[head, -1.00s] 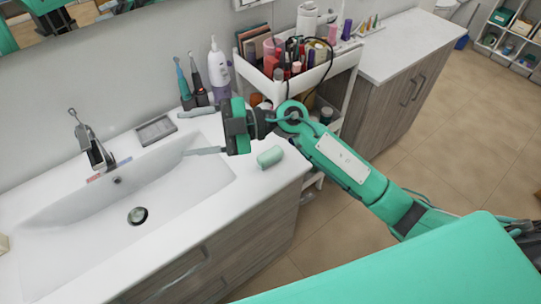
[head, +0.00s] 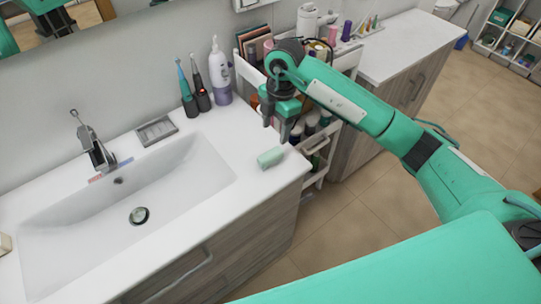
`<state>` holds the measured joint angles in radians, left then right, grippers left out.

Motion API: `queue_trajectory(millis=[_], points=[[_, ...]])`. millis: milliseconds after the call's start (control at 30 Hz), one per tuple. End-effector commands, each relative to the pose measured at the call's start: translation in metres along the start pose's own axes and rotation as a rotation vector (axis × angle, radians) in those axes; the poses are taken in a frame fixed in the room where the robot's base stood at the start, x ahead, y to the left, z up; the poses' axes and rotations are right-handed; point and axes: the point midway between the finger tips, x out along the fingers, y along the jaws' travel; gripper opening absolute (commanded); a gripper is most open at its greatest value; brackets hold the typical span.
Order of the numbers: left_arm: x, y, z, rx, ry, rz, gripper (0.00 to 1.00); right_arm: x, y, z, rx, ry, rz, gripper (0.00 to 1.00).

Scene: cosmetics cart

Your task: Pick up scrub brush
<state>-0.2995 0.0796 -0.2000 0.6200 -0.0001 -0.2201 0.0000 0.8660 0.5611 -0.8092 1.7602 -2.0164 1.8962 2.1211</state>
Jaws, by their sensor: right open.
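A small pale green block (head: 270,157), which appears to be the scrub brush, lies on the white countertop near its right front corner. Bristles cannot be made out. My right gripper (head: 276,128) is open and points down, a little above and behind the block, near the counter's right edge. Nothing shows between its fingers, and it is apart from the block. My left gripper is not in view.
The sink basin (head: 190,178) with its faucet (head: 92,147) is at left. Two electric toothbrushes (head: 188,98) and a pump bottle (head: 219,78) stand at the counter's back. A filled cosmetics cart (head: 343,68) is behind my right arm. The counter around the block is clear.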

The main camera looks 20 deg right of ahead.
Motion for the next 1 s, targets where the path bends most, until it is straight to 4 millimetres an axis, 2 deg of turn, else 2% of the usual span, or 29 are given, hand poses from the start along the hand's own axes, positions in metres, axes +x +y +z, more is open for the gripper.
queue_trajectory(millis=[100,233,467,633,800,1000], points=[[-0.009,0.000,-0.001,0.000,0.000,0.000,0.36,0.023,-0.001,-0.001,0.000,0.004,-0.004,0.56],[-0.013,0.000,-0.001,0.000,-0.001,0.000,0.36,0.043,0.000,-0.002,-0.001,0.004,-0.002,0.56],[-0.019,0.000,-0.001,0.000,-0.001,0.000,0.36,0.059,0.000,-0.002,-0.002,0.005,-0.001,0.56],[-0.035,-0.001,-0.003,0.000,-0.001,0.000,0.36,0.080,0.002,-0.002,-0.002,0.005,-0.002,0.56],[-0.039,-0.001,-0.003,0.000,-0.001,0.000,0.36,0.102,0.002,-0.002,-0.001,0.005,0.001,0.56],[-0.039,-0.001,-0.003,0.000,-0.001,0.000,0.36,0.107,0.003,-0.001,-0.001,0.004,0.003,0.56]])
